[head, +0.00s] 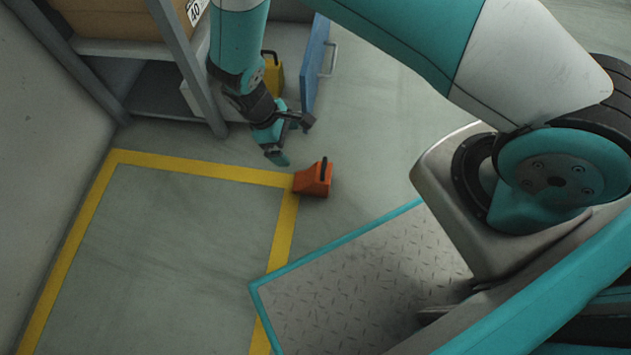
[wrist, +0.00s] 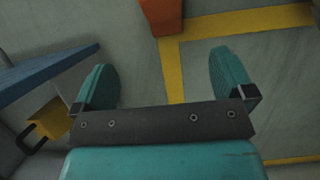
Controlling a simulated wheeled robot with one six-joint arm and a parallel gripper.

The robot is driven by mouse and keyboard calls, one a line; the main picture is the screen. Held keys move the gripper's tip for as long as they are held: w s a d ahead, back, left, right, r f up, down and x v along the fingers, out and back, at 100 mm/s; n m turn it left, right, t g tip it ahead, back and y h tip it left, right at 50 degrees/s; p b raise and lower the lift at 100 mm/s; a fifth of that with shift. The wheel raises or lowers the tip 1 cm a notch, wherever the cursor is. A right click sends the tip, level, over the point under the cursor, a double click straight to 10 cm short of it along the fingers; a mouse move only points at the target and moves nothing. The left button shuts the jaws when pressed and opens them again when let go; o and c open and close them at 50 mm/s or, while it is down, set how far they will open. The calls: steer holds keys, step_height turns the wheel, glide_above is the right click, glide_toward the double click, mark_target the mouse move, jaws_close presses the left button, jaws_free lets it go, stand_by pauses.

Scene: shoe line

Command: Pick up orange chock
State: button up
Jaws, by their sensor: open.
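The orange chock (head: 312,181) sits on the floor at the corner of the yellow line in the head view. It has a dark handle on its right side. In the wrist view only part of the chock (wrist: 161,15) shows, cut off by the top edge. My gripper (head: 292,142) is above and to the left of the chock, apart from it. In the wrist view my gripper (wrist: 168,75) is open, its two teal fingers spread with only floor and yellow line between them.
A blue panel (head: 315,65) with a handle stands behind my gripper. A yellow object (head: 273,76) with a dark handle is beside it, near the grey shelf (head: 172,48). Yellow floor lines (head: 205,170) mark a clear area at left. My plated base is at lower right.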

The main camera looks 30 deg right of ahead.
mark_target(312, 173)
steer(key=b+x, duration=0.7)
steer(key=x, duration=0.6)
steer(key=b+x, duration=0.4)
steer(key=x, duration=0.1)
steer(key=shift+s+b, duration=0.25)
steer(key=shift+b, duration=0.1)
steer(key=shift+r, duration=0.1)
steer(key=shift+c, duration=0.5)
steer(key=c, duration=1.1)
